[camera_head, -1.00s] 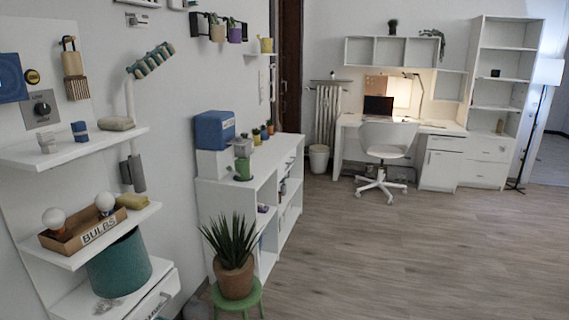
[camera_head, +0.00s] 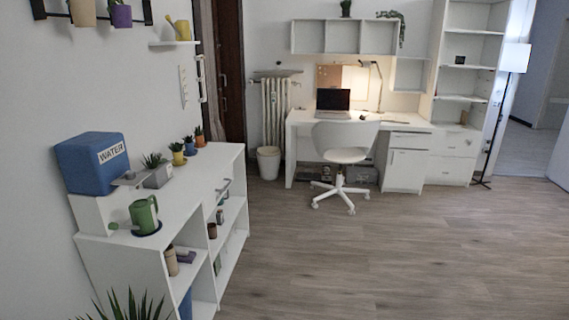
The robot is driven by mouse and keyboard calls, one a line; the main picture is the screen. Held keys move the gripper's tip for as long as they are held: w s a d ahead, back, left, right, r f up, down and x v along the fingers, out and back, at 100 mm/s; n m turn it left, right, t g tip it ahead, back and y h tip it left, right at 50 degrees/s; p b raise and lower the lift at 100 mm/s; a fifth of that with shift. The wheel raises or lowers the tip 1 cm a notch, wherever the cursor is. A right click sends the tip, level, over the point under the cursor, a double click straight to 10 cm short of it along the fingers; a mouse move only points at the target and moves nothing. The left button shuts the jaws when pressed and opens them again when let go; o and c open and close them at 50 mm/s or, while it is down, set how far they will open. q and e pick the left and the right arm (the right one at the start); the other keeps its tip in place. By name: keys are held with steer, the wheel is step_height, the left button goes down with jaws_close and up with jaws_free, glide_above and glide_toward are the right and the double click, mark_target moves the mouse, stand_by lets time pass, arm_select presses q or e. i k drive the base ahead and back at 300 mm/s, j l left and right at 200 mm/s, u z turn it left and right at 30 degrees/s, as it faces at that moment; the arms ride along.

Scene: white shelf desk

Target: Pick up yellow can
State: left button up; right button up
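A yellow can (camera_head: 182,30), shaped like a small watering can with a spout, stands upright on a small white wall shelf (camera_head: 160,43) at the upper left. It is on the wall left of the dark door, above the white sideboard. Neither of my grippers shows in the head view.
A white sideboard (camera_head: 205,195) stands below, bearing a blue water box (camera_head: 92,165), a green watering can (camera_head: 144,214) and small potted plants. Spiky leaves (camera_head: 125,308) show at the bottom left. The wooden floor (camera_head: 390,255) is clear ahead to the white desk and chair (camera_head: 342,150).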

mark_target(183, 28)
steer(key=i, duration=0.95)
steer(key=i+u, duration=0.1)
steer(key=i, duration=0.8)
steer(key=i+l+u, duration=0.15)
steer(key=i+u, duration=0.3)
steer(key=i+l+u, duration=0.25)
steer(key=i+u, duration=0.2)
steer(key=i+l+u, duration=0.3)
steer(key=u, duration=0.15)
steer(key=i+l+u, duration=0.25)
steer(key=l+u, duration=0.2)
steer(key=l, duration=0.15)
